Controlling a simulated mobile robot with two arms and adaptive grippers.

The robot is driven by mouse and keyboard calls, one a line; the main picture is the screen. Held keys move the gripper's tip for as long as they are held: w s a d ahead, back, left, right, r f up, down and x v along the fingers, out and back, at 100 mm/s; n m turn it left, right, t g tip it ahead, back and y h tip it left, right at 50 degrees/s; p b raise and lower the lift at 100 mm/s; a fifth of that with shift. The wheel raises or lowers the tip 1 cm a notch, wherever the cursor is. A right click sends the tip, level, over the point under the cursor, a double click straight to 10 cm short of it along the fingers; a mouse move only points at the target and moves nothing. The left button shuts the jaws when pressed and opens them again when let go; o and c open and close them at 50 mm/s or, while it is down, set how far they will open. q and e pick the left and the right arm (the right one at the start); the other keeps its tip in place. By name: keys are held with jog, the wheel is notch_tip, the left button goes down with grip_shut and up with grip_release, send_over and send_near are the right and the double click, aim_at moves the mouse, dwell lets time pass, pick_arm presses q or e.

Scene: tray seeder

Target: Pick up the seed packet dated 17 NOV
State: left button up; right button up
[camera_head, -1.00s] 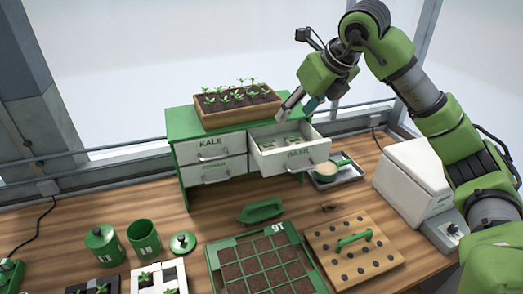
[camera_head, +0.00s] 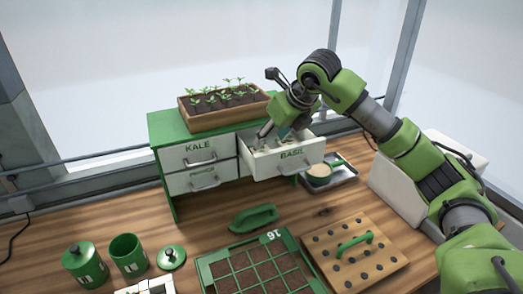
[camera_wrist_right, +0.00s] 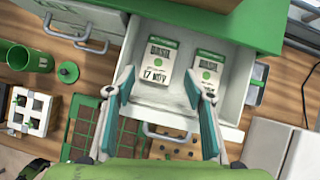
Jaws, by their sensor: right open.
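The seed packet dated 17 NOV (camera_wrist_right: 157,64) lies in the open BASIL drawer, its label facing up in the right wrist view. A second BASIL packet (camera_wrist_right: 208,72) lies to its right; its date is partly hidden by a finger. In the head view the drawer (camera_head: 291,158) is pulled out of the green cabinet (camera_head: 163,128). My right gripper (camera_head: 275,133) is at the drawer's opening. The right wrist view shows its fingers (camera_wrist_right: 159,84) apart and empty, on either side of the 17 NOV packet's lower part. My left gripper is not in view.
A wooden planter of seedlings (camera_head: 222,115) stands on the cabinet. The shut KALE drawer (camera_head: 199,153) is left of the open one. A small tray with a scoop (camera_head: 320,174) lies just right of the drawer. A white machine (camera_head: 398,190) stands further right.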

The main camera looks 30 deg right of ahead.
aim_at(264, 149)
jog(key=shift+x, duration=0.75)
jog(key=p+x, duration=0.3)
jog(key=x, duration=0.1)
jog(key=shift+s+a+f, duration=0.1)
jog(key=shift+f, duration=0.05)
jog(key=shift+w+f, duration=0.25)
jog(key=shift+f, duration=0.15)
jog(key=shift+s+r, duration=0.1)
jog(key=c, duration=0.7)
